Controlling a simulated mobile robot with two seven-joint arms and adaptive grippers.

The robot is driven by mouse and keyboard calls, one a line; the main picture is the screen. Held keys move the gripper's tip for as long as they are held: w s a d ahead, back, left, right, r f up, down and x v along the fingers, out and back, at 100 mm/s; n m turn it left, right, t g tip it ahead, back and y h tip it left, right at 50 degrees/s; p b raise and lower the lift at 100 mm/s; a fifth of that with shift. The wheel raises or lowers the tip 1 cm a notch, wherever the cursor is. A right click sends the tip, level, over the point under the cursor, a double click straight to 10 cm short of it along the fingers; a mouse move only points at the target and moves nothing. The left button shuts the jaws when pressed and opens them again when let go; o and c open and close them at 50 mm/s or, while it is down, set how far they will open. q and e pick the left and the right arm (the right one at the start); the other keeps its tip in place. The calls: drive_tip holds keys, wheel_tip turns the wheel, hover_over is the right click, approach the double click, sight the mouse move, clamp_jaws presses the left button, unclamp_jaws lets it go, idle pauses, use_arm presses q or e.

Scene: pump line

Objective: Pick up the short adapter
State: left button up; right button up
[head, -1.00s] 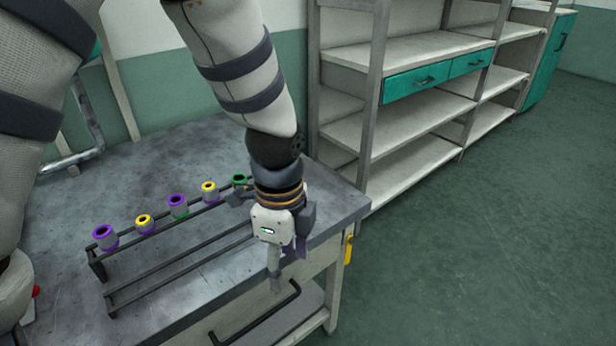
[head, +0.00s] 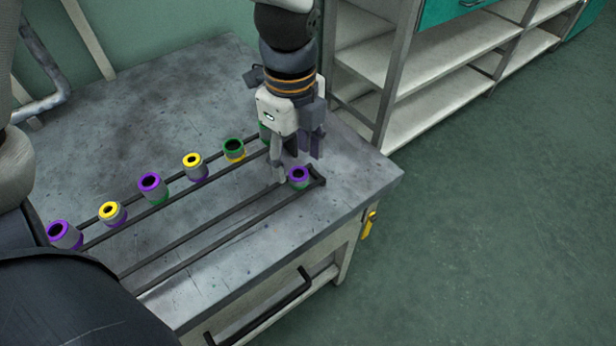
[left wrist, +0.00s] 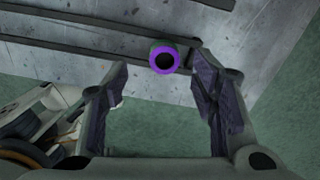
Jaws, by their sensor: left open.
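An adapter with a purple ring on top and a green lower part (head: 298,178) stands at the right end of the front rack (head: 200,232). It looks short, but I cannot tell its length for sure. My left gripper (head: 296,166) points down just above and behind this adapter, with its fingers apart and nothing between them. In the left wrist view the purple ring (left wrist: 164,59) shows beyond the two open fingertips (left wrist: 160,72), roughly midway between them. My right gripper is not in view.
Several adapters stand in the back rack: purple (head: 64,235), yellow (head: 112,213), purple and green (head: 152,187), yellow and purple (head: 195,167), green and yellow (head: 234,150). Another green one is partly hidden by my gripper. The bench (head: 160,100) is clear behind; shelves (head: 410,110) stand right.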

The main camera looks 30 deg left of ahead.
sight(299, 174)
use_arm(q)
drive_tip(key=f, duration=0.4)
drive_tip(key=shift+w+d+f+b, duration=0.2)
drive_tip(key=shift+f+b, duration=0.15)
drive_tip(key=shift+f, duration=0.05)
drive_tip(key=shift+r, duration=0.1)
drive_tip(key=shift+c, duration=0.6)
drive_tip(key=c, duration=1)
